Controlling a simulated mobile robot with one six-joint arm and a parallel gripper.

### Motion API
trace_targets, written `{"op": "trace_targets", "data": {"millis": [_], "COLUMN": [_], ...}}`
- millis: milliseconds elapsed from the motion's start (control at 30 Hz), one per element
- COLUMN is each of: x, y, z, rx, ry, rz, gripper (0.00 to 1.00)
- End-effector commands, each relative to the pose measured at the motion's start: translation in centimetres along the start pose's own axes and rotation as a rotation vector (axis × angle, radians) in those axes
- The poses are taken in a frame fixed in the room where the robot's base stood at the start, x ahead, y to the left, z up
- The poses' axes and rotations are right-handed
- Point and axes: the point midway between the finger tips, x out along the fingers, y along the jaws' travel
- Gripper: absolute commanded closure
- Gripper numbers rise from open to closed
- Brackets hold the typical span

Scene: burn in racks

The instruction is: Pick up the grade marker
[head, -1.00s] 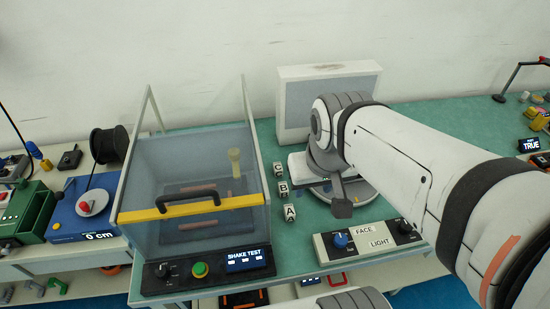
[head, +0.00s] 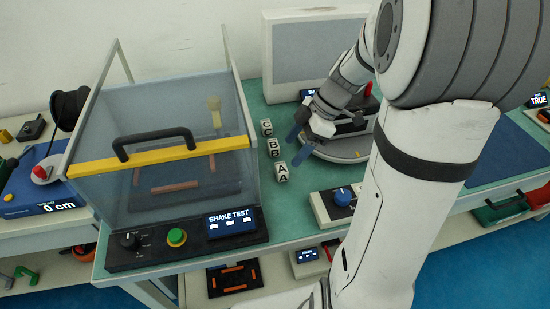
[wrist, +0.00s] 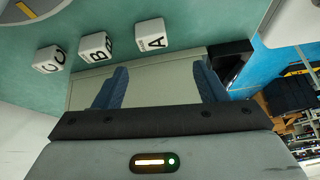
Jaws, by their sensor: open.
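Three white lettered cubes stand in a row on the green bench, right of the shake-test box. They are the A cube (head: 281,172), the B cube (head: 273,148) and the C cube (head: 267,128). I cannot tell which one is the grade marker. The wrist view shows the A cube (wrist: 152,36), B cube (wrist: 96,46) and C cube (wrist: 48,60) beyond the fingertips. My gripper (head: 296,143) is open with blue fingers, just right of the cubes, apart from them. In the wrist view my gripper (wrist: 163,82) has nothing between its fingers.
The clear shake-test box (head: 160,170) with a yellow bar and black handle stands close left of the cubes. A round grey turntable (head: 345,150) is to the right. A control box with a blue knob (head: 342,196) sits at the front edge.

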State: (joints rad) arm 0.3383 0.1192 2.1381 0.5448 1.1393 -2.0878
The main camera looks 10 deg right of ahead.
Motion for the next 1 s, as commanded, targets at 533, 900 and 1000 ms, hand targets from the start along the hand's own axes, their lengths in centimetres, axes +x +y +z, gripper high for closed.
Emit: {"op": "trace_targets", "data": {"millis": [533, 900, 1000], "x": [5.3, 9.1, 9.0], "y": [1.1, 1.0, 1.0], "z": [1.1, 1.0, 1.0], "rx": [-0.117, -0.118, -0.118], "ry": [0.048, 0.047, 0.047], "rz": [-0.002, 0.000, 0.001], "gripper": [0.35, 0.35, 0.35]}}
